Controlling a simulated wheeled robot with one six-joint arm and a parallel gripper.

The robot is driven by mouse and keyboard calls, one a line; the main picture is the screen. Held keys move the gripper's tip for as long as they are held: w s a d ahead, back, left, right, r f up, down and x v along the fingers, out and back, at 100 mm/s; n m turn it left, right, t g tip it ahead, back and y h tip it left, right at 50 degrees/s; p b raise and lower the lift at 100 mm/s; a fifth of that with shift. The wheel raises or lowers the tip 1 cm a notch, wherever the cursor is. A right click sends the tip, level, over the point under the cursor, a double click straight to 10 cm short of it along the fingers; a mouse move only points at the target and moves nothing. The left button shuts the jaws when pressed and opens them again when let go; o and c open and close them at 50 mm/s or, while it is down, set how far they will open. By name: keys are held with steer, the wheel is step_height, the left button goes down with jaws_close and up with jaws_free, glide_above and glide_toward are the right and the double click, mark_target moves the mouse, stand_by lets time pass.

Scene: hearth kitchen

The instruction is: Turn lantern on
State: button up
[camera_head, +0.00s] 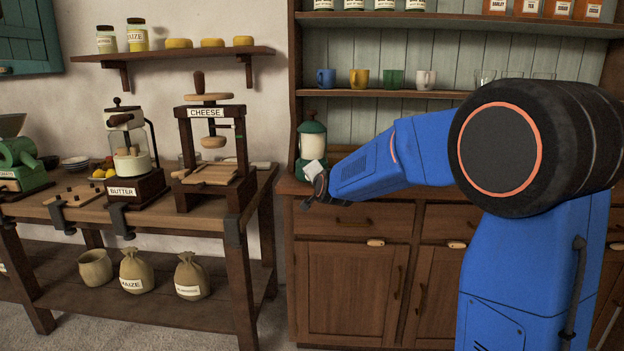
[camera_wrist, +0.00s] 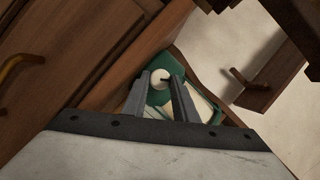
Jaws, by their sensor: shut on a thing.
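The green lantern (camera_head: 313,134) stands upright on the cabinet counter, left of my arm. Its lower part is partly hidden by my wrist and gripper. In the wrist view its green body (camera_wrist: 157,97) lies beyond my fingers, with a pale round knob (camera_wrist: 160,77) between the fingertips. My gripper (camera_wrist: 160,80) is shut on this small knob at the lantern. In the head view my gripper (camera_head: 306,202) is small and dark at the lantern's base, at the counter's front edge. I cannot tell from these frames whether the lantern is lit.
A wooden workbench (camera_head: 148,222) with a cheese press (camera_head: 205,140) and a butter churn (camera_head: 128,155) stands to the left. Cabinet drawers (camera_head: 356,218) lie below the counter. A shelf with mugs (camera_head: 359,79) is above. A gap separates the bench from the cabinet.

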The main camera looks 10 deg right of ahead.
steer(key=shift+w+a+r+n+g+h, duration=0.15)
steer(key=shift+n+g+h, duration=0.45)
steer(key=shift+n, duration=0.65)
steer(key=shift+s+a+n+g+h, duration=0.1)
steer(key=shift+n+g+h, duration=0.15)
steer(key=shift+n+h, duration=0.8)
steer(key=shift+w+a+r+n+g+h, duration=0.15)
steer(key=shift+n+g+h, duration=0.3)
steer(key=shift+n, duration=1.05)
steer(key=o, duration=0.8)
steer(key=v, duration=1.7)
steer(key=shift+s+a, duration=0.2)
steer(key=shift+a, duration=0.05)
